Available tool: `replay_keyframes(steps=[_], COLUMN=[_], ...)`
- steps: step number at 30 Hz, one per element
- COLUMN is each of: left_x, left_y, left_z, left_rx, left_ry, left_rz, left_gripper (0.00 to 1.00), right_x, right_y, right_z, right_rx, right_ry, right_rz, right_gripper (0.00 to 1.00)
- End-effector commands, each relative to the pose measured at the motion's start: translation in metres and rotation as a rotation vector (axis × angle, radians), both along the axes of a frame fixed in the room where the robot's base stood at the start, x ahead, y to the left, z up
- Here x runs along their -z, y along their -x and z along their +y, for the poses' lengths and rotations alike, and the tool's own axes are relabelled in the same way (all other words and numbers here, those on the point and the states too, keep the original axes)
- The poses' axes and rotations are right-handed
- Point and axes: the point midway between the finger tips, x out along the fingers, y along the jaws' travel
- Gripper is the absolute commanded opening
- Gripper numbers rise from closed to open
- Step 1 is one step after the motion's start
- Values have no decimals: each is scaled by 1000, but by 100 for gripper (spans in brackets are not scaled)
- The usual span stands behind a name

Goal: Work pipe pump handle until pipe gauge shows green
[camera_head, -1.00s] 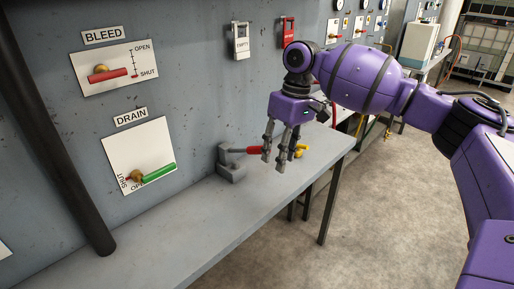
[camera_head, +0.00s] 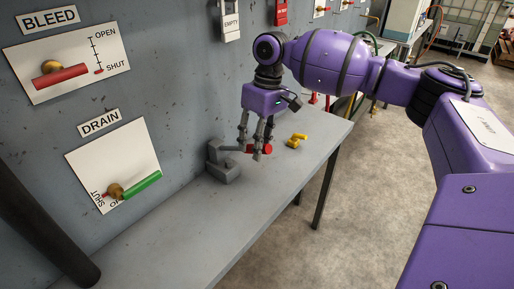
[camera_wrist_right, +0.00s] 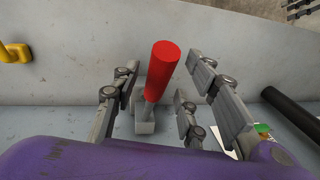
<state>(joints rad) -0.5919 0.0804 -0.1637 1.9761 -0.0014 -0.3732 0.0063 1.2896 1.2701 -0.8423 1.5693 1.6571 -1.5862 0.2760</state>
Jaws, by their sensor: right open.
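The pump is a grey block (camera_head: 222,163) on the bench against the wall, with a lever ending in a red handle (camera_head: 267,149). My right gripper (camera_head: 254,148) is open and points down at the handle, partly covering it in the head view. In the right wrist view the red handle (camera_wrist_right: 163,69) lies between the open fingers, with one finger on its left and two on its right. I see gaps there and no clear contact. The grey pump block also shows below the handle (camera_wrist_right: 145,127). No gauge reading can be made out. My left gripper is not in view.
A yellow handle (camera_head: 296,140) lies just right of the red one on the bench (camera_head: 210,235). The wall has a BLEED panel (camera_head: 95,48) with a red lever and a DRAIN panel (camera_head: 115,155) with a green lever. The front of the bench is clear.

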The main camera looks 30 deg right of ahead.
Motion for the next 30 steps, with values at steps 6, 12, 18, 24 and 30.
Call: replay_keyframes(steps=[6,12,18,24,30], left_x=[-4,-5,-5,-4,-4], left_y=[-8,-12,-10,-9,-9], left_z=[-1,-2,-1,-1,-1], left_rx=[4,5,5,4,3], left_ry=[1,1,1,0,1], left_rz=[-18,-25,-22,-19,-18], left_gripper=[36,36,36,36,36], right_x=[19,21,21,21,21], right_y=[1,1,1,1,1], right_z=[3,4,4,4,3], right_rx=[0,0,0,0,1], right_ry=[0,0,0,0,0], right_rz=[1,0,0,0,0], right_gripper=[40,40,24,0,0])
